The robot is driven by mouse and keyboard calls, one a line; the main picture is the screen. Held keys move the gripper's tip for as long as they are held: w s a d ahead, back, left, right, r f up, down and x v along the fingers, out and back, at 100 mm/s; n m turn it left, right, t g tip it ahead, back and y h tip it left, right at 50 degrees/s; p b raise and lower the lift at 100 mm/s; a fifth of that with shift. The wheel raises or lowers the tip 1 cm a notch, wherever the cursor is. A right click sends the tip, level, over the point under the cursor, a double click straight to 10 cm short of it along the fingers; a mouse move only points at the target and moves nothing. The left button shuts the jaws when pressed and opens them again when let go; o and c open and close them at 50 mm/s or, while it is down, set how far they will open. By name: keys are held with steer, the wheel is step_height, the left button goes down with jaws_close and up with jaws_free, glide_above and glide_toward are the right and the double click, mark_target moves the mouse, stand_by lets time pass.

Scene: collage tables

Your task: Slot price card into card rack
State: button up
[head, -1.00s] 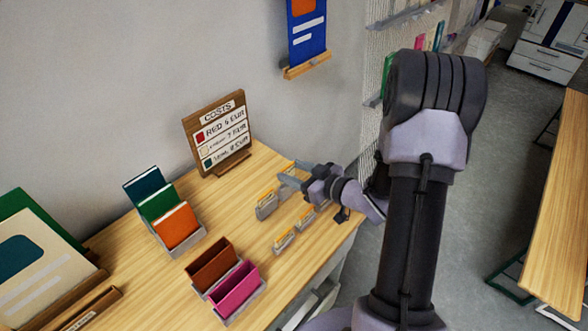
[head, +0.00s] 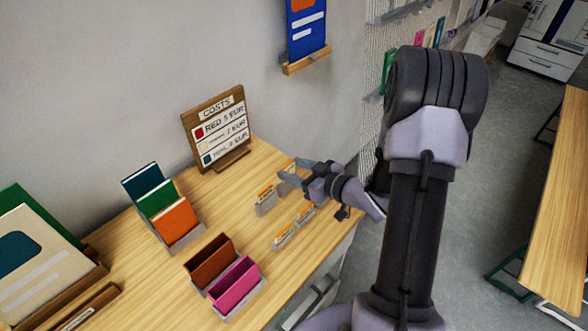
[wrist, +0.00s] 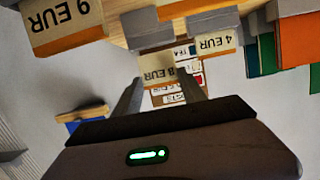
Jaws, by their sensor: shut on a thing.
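My gripper (head: 287,178) is above the far right part of the wooden table. In the wrist view my gripper (wrist: 160,92) is shut on a cream price card (wrist: 155,68) marked with an EUR price. The card lies between the fingertips. A grey card rack (wrist: 148,34) is just beyond it; I cannot tell whether the card touches it. Other small grey racks hold orange-topped cards: a left one (head: 265,203), a front one (head: 284,237) and a right one (head: 305,212).
A wooden COSTS board (head: 216,128) stands at the table's back. A holder with teal, green and orange folders (head: 163,210) is at left. Brown (head: 212,260) and magenta (head: 236,284) boxes stand in front. Bare table (head: 232,207) lies between them.

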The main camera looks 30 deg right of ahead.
steer(key=shift+f+b, duration=0.6)
steer(key=shift+f+b, duration=0.6)
steer(key=shift+f, duration=0.05)
steer(key=o, duration=1.8)
steer(key=shift+c, duration=0.2)
steer(key=shift+r, duration=0.1)
